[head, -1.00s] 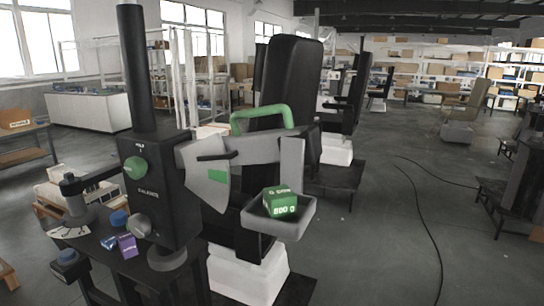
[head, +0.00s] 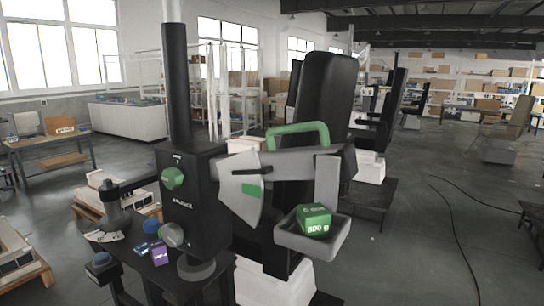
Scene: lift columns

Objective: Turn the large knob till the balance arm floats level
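A black upright box (head: 205,215) on a dark column carries a green knob (head: 172,179) high on its face and a grey knob (head: 171,235) lower down. I cannot tell for sure which is the large one. The grey balance arm (head: 295,164) reaches right from the box and looks close to level; its exact tilt is unclear. A fan-shaped grey plate (head: 238,180) with a green patch sits at its left end. A tray (head: 295,243) at its right end holds a green block (head: 314,219) marked 800 g. Neither of my grippers is in view.
A dark bench (head: 130,262) at the box's foot holds a blue item (head: 151,226), a purple item (head: 159,253) and a dark crank-like post (head: 113,205). The floor on the right is open, with a cable (head: 455,215).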

